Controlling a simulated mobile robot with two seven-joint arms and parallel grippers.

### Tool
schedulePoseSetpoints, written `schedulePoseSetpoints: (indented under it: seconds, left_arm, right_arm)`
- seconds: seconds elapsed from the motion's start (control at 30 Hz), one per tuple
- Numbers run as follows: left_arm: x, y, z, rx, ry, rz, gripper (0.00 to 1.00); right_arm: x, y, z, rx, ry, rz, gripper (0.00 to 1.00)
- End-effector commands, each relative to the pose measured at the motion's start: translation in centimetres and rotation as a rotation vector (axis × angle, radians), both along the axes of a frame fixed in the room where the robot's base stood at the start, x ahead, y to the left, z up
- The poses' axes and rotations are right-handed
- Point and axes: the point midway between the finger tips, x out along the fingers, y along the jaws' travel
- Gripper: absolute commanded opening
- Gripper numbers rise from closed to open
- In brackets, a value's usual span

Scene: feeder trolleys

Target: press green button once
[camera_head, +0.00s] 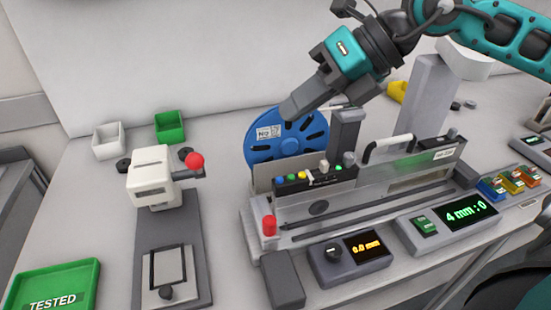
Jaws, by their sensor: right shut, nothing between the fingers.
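A green button (425,226) sits on a grey box, left of a display (471,213) with the green digits "4 mm : 0". Small coloured buttons, blue, green and yellow among them, line a dark panel (322,182) on the feeder trolley machine. Which green button is meant I cannot tell. My right gripper (289,109) comes in from the upper right. It is shut and empty, and in the picture its tip overlaps the top of a blue reel (262,150). It is apart from the green button on the display box. My left gripper is not in view.
A grey upright post (345,132) stands behind the panel. A red button (269,225) and a knob box with an orange display (366,247) are at the front. A white press with a red ball (194,160) stands left. Green tray (92,268) reads "TESTED".

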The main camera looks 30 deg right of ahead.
Motion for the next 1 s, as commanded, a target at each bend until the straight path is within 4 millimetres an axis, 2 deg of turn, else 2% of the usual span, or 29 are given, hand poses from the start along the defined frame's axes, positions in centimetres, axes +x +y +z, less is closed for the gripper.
schedulePoseSetpoints:
  seconds: [0.33, 0.47, 0.8, 1.0]
  left_arm:
    - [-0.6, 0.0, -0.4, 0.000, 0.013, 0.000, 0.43]
    - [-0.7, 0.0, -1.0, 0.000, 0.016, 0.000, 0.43]
    - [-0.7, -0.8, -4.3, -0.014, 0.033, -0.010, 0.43]
    - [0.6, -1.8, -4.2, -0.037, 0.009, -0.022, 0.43]
  right_arm:
    - [0.0, -0.2, 0.0, -0.021, -0.002, -0.001, 0.00]
    - [0.0, -0.2, -0.6, -0.019, -0.002, -0.001, 0.00]
    - [-0.1, -0.1, -5.3, -0.017, -0.001, 0.000, 0.00]
    - [-0.1, -0.2, -7.7, -0.019, -0.003, 0.000, 0.00]
